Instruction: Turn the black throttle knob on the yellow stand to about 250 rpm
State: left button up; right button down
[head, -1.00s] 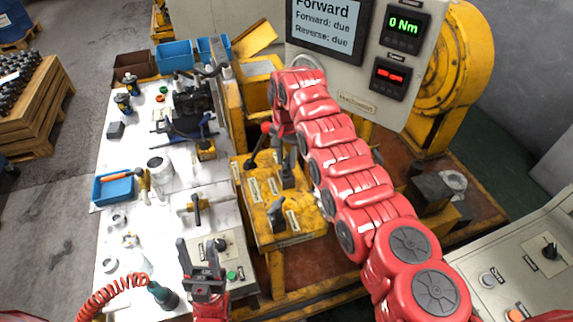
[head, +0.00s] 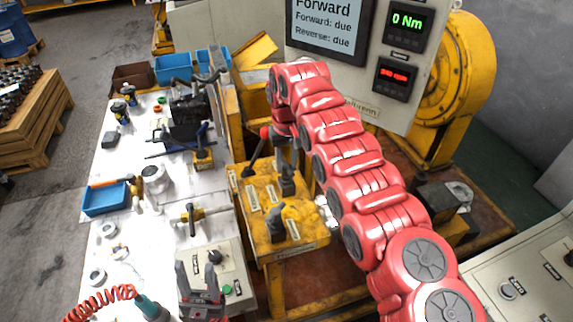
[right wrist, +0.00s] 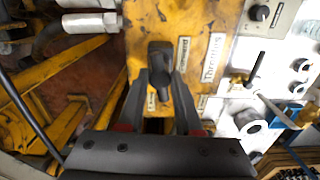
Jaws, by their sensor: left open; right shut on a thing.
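The yellow stand (head: 250,225) stands right of the white table in the head view, with black controls on top. In the right wrist view the black throttle knob (right wrist: 160,58) sits on the stand beside a "Throttle" label (right wrist: 212,58). My right gripper (right wrist: 161,78) is shut on the knob, one finger on each side. Its arm reaches over the stand in the head view and partly hides it. My left gripper (head: 201,275) is open and empty, low in front of the grey control box. The red rpm readout (head: 396,77) is too blurred to read.
A torque display (head: 407,22) reads 0 Nm. The screen (head: 325,22) says "Forward: due, Reverse: due". A grey console (head: 520,275) stands at lower right.

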aim_at(285, 166)
dwell(0.4)
jog(key=c, duration=0.6)
grip_release()
notch_tip(285, 166, up, 3)
jog(key=shift+a+f, duration=0.1)
jog(key=shift+f, duration=0.05)
notch_tip(285, 166, up, 4)
jog(key=p, duration=0.2)
jog(key=shift+a+p, duration=0.1)
jog(key=shift+p, duration=0.3)
jog(key=r+p, duration=1)
jog(key=shift+d+r+p, duration=0.2)
jog(key=shift+r+p, duration=0.15)
jog(key=shift+r, duration=0.05)
jog(key=shift+f, duration=0.1)
